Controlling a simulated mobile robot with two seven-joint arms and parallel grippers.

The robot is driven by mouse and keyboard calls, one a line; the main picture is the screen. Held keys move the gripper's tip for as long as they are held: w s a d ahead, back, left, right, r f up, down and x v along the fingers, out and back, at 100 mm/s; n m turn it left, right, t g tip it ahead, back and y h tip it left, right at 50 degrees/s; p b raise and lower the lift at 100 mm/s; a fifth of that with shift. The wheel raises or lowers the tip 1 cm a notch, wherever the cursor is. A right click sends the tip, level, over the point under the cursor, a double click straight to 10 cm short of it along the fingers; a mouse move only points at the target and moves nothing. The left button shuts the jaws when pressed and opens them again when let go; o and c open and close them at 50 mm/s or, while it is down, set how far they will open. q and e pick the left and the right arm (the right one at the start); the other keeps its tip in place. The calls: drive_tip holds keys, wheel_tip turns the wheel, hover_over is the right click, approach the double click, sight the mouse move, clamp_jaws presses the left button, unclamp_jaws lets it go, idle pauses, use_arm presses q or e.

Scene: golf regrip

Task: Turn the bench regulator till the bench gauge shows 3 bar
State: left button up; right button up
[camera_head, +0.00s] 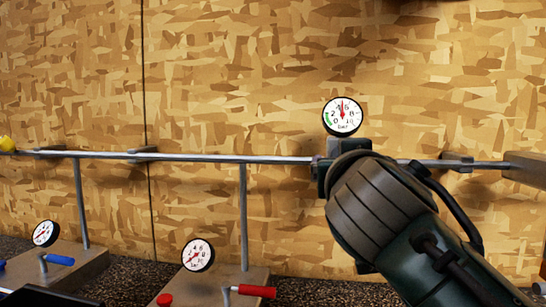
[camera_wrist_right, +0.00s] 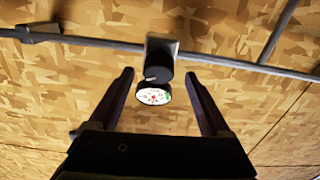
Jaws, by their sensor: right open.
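The round white bench gauge (camera_head: 342,116) stands on the wall pipe in the head view. Its red needle points almost straight up, near the middle of the scale, and a green band lies at lower left. The right wrist view shows the gauge face (camera_wrist_right: 153,96) upside down and small. The dark regulator body (camera_wrist_right: 160,58) sits on the pipe beside it. My right gripper (camera_wrist_right: 159,73) is open, one finger on either side of the regulator, with visible gaps. In the head view my right wrist hides most of the regulator and the fingers.
A metal pipe (camera_head: 230,158) runs along the wood-chip board wall. Lower left stand two more gauges, one (camera_head: 45,233) by a blue lever (camera_head: 60,260), the other (camera_head: 198,255) by a red lever (camera_head: 254,291). A yellow knob (camera_head: 7,144) sits at the left edge.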

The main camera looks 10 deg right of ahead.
drive_tip(key=shift+x, duration=0.85)
